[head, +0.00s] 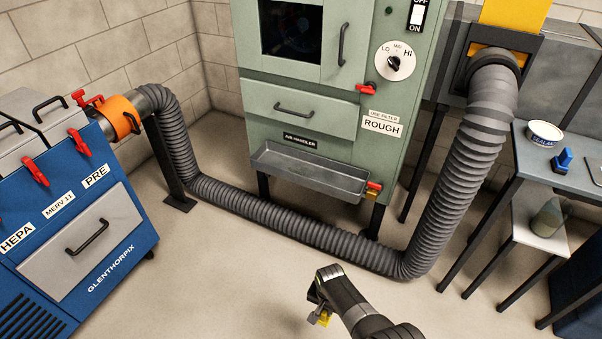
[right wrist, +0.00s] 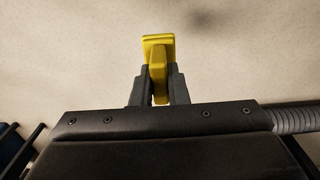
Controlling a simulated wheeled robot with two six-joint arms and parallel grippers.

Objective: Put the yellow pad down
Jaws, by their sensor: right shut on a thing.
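The yellow pad (right wrist: 158,42) is held between the two grey fingers of my right gripper (right wrist: 158,86) in the right wrist view. The fingers are shut on its narrower part, and a wider part sticks out past the fingertips. In the head view the right gripper (head: 318,306) is at the bottom centre, above bare floor, with a bit of the yellow pad (head: 325,319) showing under it. The pad touches nothing else that I can see. My left gripper is not in view.
A grey ribbed duct (head: 300,229) crosses the floor beyond the gripper. A green air handler (head: 318,110) with a grey tray (head: 309,172) stands behind it. A blue filter unit (head: 100,260) is at left. A side table (head: 570,165) at right holds a round tub (head: 544,134) and a blue object (head: 564,160).

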